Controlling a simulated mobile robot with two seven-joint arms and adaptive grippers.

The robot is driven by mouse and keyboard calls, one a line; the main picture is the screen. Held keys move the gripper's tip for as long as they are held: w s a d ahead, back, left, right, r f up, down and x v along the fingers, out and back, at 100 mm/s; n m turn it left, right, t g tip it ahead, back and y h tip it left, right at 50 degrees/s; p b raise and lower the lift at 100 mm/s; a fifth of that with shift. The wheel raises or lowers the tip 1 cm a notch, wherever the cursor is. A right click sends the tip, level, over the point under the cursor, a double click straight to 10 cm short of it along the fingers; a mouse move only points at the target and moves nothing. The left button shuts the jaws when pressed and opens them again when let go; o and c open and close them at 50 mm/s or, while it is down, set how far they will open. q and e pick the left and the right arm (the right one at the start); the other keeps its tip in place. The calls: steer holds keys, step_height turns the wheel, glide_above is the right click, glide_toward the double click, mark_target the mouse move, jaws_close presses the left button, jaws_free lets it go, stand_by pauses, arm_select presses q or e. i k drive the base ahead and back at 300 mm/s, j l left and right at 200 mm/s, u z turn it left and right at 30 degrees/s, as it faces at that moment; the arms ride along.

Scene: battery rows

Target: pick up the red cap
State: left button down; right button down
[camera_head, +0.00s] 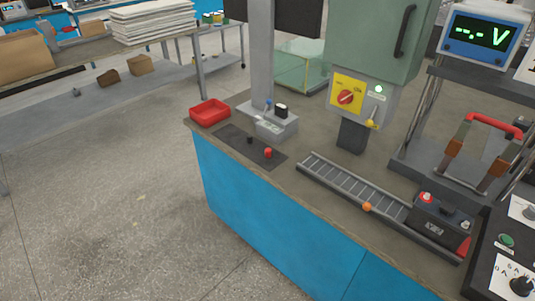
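A small red cap (268,153) stands on a dark mat (232,134) near the front left edge of the workbench. A small black cap (249,140) is on the same mat, a little to its left and further back. Neither of my grippers is in this view, so their state and their distance from the red cap cannot be seen.
A red tray (210,111) sits at the bench's left corner, and a grey fixture (269,122) stands behind the mat. A roller track (350,187) runs to the right, with a dark battery (440,217) at its right end. A green machine (384,52) rises behind.

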mark_target(268, 150)
steer(key=i+j+z, duration=0.15)
steer(key=z, duration=0.25)
steer(key=i+j+z, duration=0.2)
steer(key=z, duration=0.2)
steer(key=i+j+z, duration=0.15)
steer(key=j+z, duration=0.3)
steer(key=l, duration=0.1)
